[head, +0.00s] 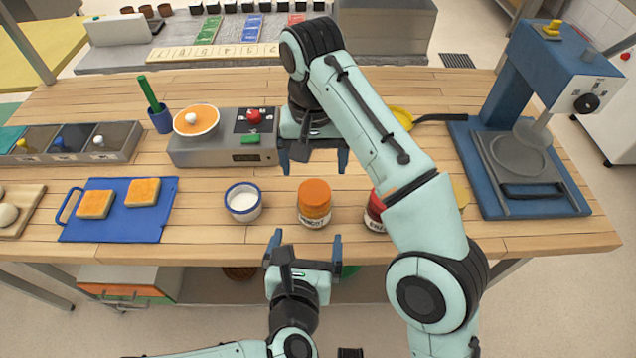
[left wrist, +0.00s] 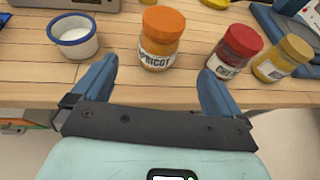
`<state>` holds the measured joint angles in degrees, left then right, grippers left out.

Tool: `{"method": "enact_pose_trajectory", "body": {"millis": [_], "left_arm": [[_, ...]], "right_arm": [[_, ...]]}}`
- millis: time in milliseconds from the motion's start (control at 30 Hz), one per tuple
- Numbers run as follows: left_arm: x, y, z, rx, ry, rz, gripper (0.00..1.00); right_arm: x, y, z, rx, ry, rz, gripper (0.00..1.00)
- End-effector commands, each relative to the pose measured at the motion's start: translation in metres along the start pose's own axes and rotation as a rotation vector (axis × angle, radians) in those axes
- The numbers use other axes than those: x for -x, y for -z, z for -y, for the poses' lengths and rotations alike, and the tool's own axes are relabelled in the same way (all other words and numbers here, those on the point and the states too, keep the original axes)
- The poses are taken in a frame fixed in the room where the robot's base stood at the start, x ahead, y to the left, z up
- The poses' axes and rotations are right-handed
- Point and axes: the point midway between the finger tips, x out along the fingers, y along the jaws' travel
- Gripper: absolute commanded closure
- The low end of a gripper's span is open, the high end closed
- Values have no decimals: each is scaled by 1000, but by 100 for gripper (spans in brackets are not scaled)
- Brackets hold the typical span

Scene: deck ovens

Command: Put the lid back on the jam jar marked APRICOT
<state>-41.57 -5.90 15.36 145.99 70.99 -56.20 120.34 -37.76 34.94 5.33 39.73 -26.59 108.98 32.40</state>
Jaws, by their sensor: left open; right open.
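The APRICOT jar (head: 314,208) stands upright on the wooden table, its label facing me. An orange lid (head: 314,192) sits on top of it and looks level; I cannot tell how tightly it is seated. The jar also shows in the left wrist view (left wrist: 158,52), beyond and between the fingertips. My left gripper (head: 306,248) is open and empty at the table's front edge, just in front of the jar and apart from it. My right gripper (head: 313,166) is open and empty, above and behind the jar.
A red-lidded jar (left wrist: 236,46) and a yellow jar (left wrist: 283,58) stand to the right, partly hidden by my right arm in the head view. A white cup with a blue rim (head: 243,203) stands left of the APRICOT jar.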

Motion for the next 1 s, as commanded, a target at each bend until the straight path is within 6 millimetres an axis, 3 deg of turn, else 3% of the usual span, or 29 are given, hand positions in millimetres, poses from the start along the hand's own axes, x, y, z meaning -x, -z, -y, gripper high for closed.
{"method": "enact_pose_trajectory", "body": {"millis": [567,767,1000], "left_arm": [[-6,0,0,1,-1,-1,0],[-35,1,0,0,-2,-4,0],[-83,2,0,-1,-3,-4,0]], "right_arm": [[0,0,0,0,0,0,10],[0,0,0,0,0,0,10],[0,0,0,0,0,0,10]]}}
